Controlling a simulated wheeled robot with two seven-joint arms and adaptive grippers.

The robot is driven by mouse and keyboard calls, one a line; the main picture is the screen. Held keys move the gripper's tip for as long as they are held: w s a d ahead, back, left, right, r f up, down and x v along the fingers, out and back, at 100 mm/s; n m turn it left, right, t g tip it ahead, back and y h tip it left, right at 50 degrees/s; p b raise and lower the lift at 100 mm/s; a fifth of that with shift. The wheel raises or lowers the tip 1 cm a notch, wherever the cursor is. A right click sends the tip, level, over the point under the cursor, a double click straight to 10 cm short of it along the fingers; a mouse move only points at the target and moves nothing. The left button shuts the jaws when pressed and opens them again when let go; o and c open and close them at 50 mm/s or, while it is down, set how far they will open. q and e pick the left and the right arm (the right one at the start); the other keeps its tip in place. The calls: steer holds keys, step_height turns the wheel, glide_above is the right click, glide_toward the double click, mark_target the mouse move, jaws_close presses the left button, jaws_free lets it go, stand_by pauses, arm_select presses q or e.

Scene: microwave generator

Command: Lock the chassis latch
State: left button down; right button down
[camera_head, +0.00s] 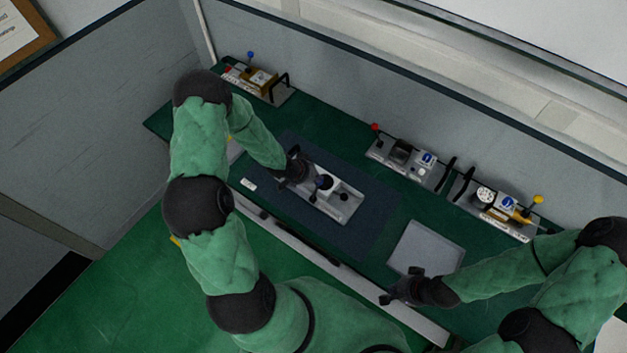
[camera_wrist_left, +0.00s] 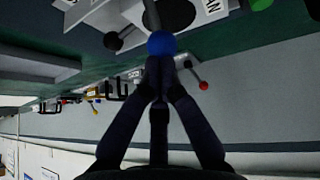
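The chassis (camera_head: 341,205), a light grey unit with dark parts, sits on the dark blue mat of the bench in the head view. In the head view the left gripper (camera_head: 297,168) is over the left end of the chassis. My right gripper (camera_head: 397,287) has its fingers apart, empty, near the bench's front edge.
A grey square plate (camera_head: 426,248) lies right of the mat. Units with coloured knobs stand along the back: one at left (camera_head: 257,79), one at middle (camera_head: 405,160), one at right (camera_head: 495,208). A small white piece (camera_head: 249,184) lies by the mat's left end.

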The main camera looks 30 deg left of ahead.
arm_select(q)
steer(key=shift+w+f, duration=0.1)
steer(key=shift+w, duration=0.3)
steer(key=shift+s, duration=0.3)
